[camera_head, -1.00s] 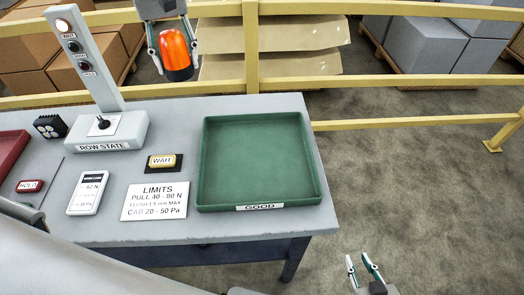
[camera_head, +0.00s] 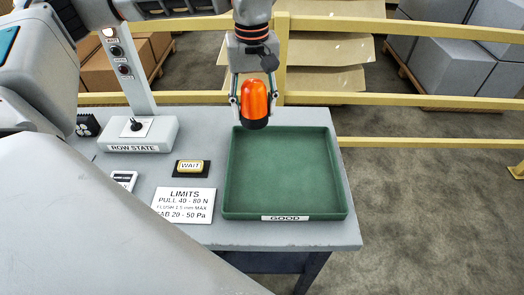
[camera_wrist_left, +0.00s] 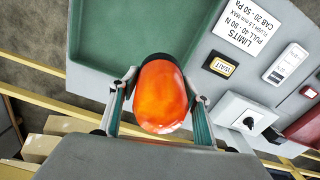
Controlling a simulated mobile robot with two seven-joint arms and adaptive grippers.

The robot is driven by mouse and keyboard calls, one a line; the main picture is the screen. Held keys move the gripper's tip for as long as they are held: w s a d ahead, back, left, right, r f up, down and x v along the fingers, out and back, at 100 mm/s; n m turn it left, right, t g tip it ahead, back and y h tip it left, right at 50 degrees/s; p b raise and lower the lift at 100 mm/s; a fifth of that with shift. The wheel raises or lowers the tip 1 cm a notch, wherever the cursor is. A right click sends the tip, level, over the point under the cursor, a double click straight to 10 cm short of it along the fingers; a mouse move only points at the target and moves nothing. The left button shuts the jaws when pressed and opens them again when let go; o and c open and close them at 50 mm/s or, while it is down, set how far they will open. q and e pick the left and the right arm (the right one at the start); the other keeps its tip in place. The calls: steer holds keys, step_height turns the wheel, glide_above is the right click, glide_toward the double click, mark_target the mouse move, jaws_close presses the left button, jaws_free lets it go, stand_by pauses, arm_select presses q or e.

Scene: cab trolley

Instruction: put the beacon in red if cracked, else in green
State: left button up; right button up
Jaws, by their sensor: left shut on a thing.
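An orange beacon (camera_head: 254,98) with a dark base is held in my left gripper (camera_head: 254,100), over the back left edge of the green tray in the head view. The left wrist view also shows the beacon (camera_wrist_left: 162,95) between the two fingers; I see no clear crack on the visible lens. The green tray (camera_head: 285,214), labelled GOOD, is empty. The red tray shows only in part in the left wrist view (camera_wrist_left: 303,128), at the right edge; in the head view my arm hides it. My right gripper is out of view.
On the grey table (camera_head: 345,232) stand the ROW STATE post box (camera_head: 150,140), a yellow WAIT sign (camera_head: 190,167), a LIMITS card (camera_head: 184,203) and a white meter (camera_head: 124,180). A yellow rail (camera_head: 400,100) runs behind the table.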

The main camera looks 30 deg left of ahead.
arm_select(q)
step_height(320, 180, down, 14)
steer(key=shift+b, duration=0.4)
steer(key=o, duration=0.9)
steer(key=shift+f, duration=0.15)
steer(key=shift+c, duration=0.2)
steer(key=o, duration=0.4)
step_height(320, 180, up, 12)
steer(key=shift+r+p, duration=0.2)
steer(key=shift+p, duration=0.1)
